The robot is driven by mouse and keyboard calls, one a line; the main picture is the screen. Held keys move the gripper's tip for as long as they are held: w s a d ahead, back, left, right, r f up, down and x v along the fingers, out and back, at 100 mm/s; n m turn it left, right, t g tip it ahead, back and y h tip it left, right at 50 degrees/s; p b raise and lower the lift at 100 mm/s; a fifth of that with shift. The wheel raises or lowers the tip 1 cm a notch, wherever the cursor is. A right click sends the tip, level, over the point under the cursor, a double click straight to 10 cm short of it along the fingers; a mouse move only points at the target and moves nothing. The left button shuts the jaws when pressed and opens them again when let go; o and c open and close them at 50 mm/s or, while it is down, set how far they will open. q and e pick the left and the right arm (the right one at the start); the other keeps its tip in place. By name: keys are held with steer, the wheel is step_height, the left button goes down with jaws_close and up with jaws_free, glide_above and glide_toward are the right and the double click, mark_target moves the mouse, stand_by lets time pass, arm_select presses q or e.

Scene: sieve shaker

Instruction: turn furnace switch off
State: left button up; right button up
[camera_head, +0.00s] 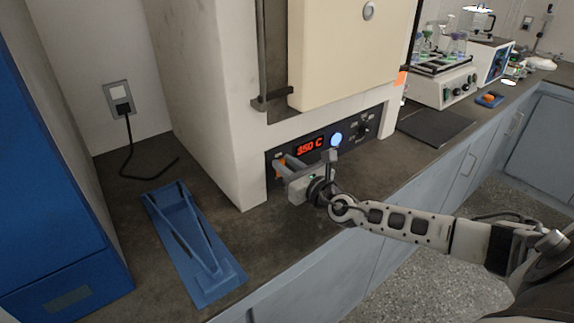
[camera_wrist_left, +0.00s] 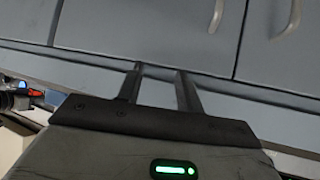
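The furnace (camera_head: 220,110) is a large cream box on the bench, with a dark control panel (camera_head: 375,118) along its lower front. The panel's red display (camera_head: 310,146) reads "350 C". A blue-white round light (camera_head: 336,139) glows beside it. My left gripper (camera_wrist_left: 158,88) shows only in the left wrist view, fingers apart and empty, in front of grey cabinet doors (camera_wrist_left: 150,30).
A blue stand (camera_head: 195,245) lies on the bench left of the furnace. A black cord runs from a wall outlet (camera_head: 119,97). A dark flat pad (camera_head: 435,126) and a shaker with flasks (camera_head: 445,85) stand to the right. The bench front edge runs below my right arm.

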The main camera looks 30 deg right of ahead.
steer(key=shift+f+b, duration=0.35)
steer(key=shift+b, duration=0.55)
steer(key=shift+f+t+b, duration=0.2)
steer(key=shift+t+b, duration=0.1)
steer(key=shift+b, duration=0.7)
steer(key=shift+s+f+b, duration=0.1)
steer(key=shift+b, duration=0.8)
steer(key=t+b, duration=0.2)
steer(key=b, duration=0.4)
steer(key=shift+s+f, duration=0.1)
steer(key=shift+f, duration=0.05)
steer(key=b, duration=0.3)
steer(key=shift+r+t, duration=0.2)
steer(key=shift+t, duration=0.2)
arm_select(q)
step_height(320, 180, down, 7)
steer(key=d+t+h, duration=0.1)
steer(key=shift+w+d+r+n, duration=0.2)
steer(key=shift+w+d+n, duration=0.1)
steer(key=shift+d, duration=0.1)
arm_select(e)
steer(key=shift+r, duration=0.15)
arm_select(q)
steer(key=shift+r, duration=0.1)
